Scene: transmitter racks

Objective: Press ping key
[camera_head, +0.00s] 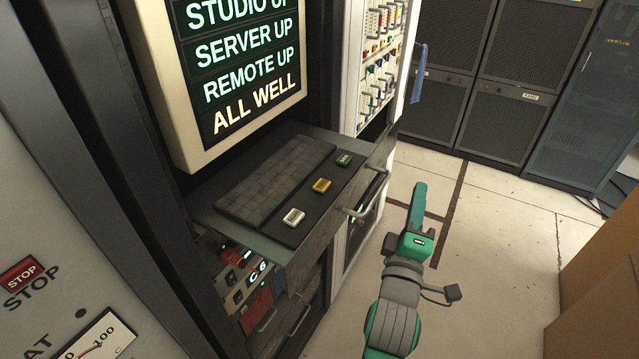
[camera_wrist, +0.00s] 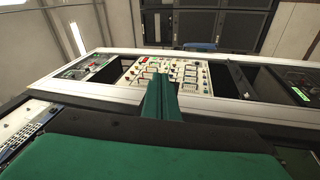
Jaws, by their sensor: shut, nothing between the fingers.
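Three keys sit in a row on the dark keyboard shelf: a white key (camera_head: 293,217), a yellow key (camera_head: 321,185) and a green key (camera_head: 343,159). Their labels are too small to read, so I cannot tell which is the ping key. A dark keyboard (camera_head: 275,180) lies beside them. My gripper (camera_head: 418,192) is green, shut and empty. In the head view it shows to the right of the shelf, apart from the keys, over the floor. Its shut fingers show in the wrist view (camera_wrist: 163,92), with a patch panel beyond them; no keys can be made out there.
A screen (camera_head: 240,65) above the shelf reads "STUDIO UP, SERVER UP, REMOTE UP, ALL WELL". A patch panel (camera_head: 378,50) stands behind the shelf. A red STOP button (camera_head: 22,272) is at the lower left. Brown boxes (camera_head: 600,270) stand at the right. The floor between is clear.

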